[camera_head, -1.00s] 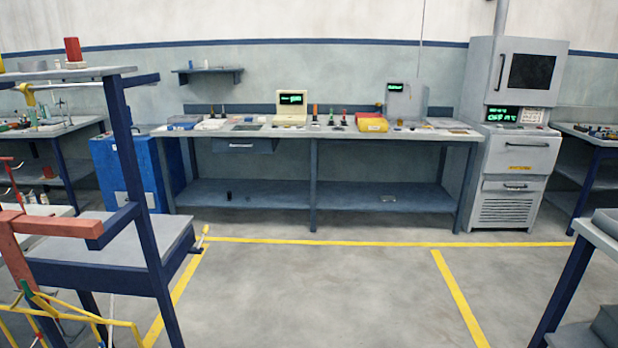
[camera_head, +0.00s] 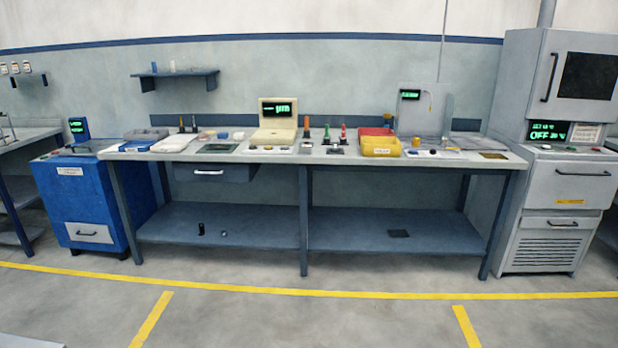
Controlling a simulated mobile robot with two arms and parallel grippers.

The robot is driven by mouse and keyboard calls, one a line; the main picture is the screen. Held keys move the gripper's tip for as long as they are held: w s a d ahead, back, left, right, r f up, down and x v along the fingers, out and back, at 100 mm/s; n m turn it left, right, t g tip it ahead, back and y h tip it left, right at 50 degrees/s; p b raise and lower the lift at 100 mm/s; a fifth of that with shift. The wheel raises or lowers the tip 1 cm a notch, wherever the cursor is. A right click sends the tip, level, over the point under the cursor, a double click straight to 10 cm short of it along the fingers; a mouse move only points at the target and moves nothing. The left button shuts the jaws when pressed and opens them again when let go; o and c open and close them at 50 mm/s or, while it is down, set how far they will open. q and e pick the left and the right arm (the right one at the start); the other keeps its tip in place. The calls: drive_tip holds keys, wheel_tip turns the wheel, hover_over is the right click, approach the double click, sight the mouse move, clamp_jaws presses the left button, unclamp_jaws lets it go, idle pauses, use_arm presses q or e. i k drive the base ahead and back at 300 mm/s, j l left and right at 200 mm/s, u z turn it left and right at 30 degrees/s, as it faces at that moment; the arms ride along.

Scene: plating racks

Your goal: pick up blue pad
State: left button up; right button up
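A long grey workbench (camera_head: 270,157) stands ahead against the wall. A flat blue item (camera_head: 136,146) lies at its left end, beside a white cloth-like item (camera_head: 174,143) and in front of a grey tray (camera_head: 147,134). It is small here, and I cannot tell for sure that it is the blue pad. A small blue object (camera_head: 238,136) also sits left of the cream display unit (camera_head: 276,122). Neither of my grippers is in view.
A blue cabinet (camera_head: 85,200) stands left of the bench and a tall grey machine (camera_head: 560,180) stands right of it. A yellow bin (camera_head: 381,146) and several tools are on the bench. The floor (camera_head: 300,325) in front is clear, with yellow lines.

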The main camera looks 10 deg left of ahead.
sight(221, 136)
drive_tip(key=i+l+u, duration=0.1)
drive_tip(key=i+u, duration=0.15)
drive_tip(key=i, duration=1.9)
drive_tip(key=i+j+z, duration=0.15)
drive_tip(key=i+j, duration=0.2)
drive_tip(key=i+j+z, duration=0.1)
drive_tip(key=i+j, duration=0.2)
drive_tip(key=j, duration=0.2)
drive_tip(key=i+j+z, duration=0.15)
drive_tip(key=i+j, duration=0.15)
drive_tip(key=j, duration=0.15)
